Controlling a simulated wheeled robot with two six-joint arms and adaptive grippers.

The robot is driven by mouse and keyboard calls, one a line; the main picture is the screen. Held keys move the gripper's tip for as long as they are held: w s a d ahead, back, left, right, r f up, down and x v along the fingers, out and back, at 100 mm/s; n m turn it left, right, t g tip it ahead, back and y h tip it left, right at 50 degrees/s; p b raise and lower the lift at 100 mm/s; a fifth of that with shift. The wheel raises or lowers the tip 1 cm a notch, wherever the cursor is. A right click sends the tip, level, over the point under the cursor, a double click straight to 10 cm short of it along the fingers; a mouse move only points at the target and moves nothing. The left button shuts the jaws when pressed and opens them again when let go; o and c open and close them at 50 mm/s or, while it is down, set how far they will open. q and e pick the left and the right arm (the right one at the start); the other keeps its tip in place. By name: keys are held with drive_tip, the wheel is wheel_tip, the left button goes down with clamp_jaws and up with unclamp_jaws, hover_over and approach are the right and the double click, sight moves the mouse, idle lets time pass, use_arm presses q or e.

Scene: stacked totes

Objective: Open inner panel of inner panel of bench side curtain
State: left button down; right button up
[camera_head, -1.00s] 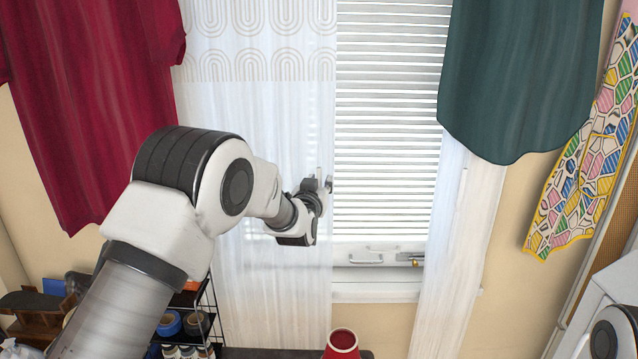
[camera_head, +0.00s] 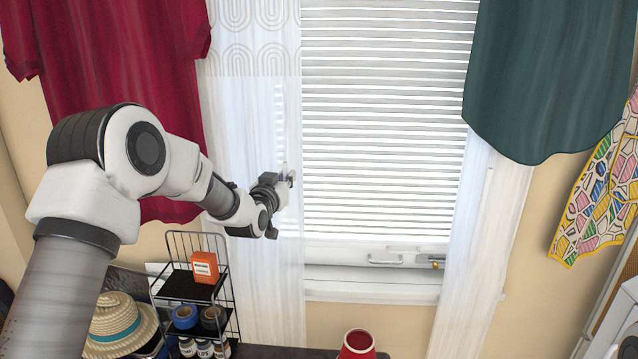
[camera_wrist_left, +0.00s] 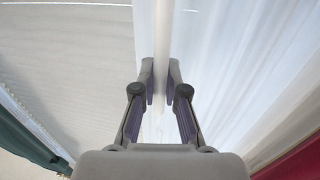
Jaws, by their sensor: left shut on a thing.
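The left inner curtain panel (camera_head: 225,120) is sheer white with a looped pattern at its top, and hangs over the left part of the window. The right inner panel (camera_head: 490,190) hangs on the far side of the window, partly behind the teal cloth. My right gripper is not in view.
White blinds (camera_head: 385,130) cover the window above a sill (camera_head: 375,285). A red garment (camera_head: 120,70) hangs left and a teal one (camera_head: 550,80) right. Below are a wire rack (camera_head: 195,270), a straw hat (camera_head: 120,322) and a red pot (camera_head: 357,345).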

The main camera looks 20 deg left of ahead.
use_arm(q)
drive_tip(key=s+a, duration=0.1)
drive_tip(key=a, duration=0.3)
drive_tip(key=s+a, duration=0.1)
drive_tip(key=a, duration=0.4)
drive_tip(key=s+a, duration=0.2)
drive_tip(key=a, duration=0.2)
drive_tip(key=shift+a+r+p, duration=0.1)
drive_tip(key=shift+a+p, duration=0.2)
drive_tip(key=shift+p, duration=0.1)
drive_tip(key=c, duration=1.2)
unclamp_jaws()
drive_tip(key=s+d, duration=0.1)
drive_tip(key=s, duration=1.1)
drive_tip(key=shift+d, duration=0.1)
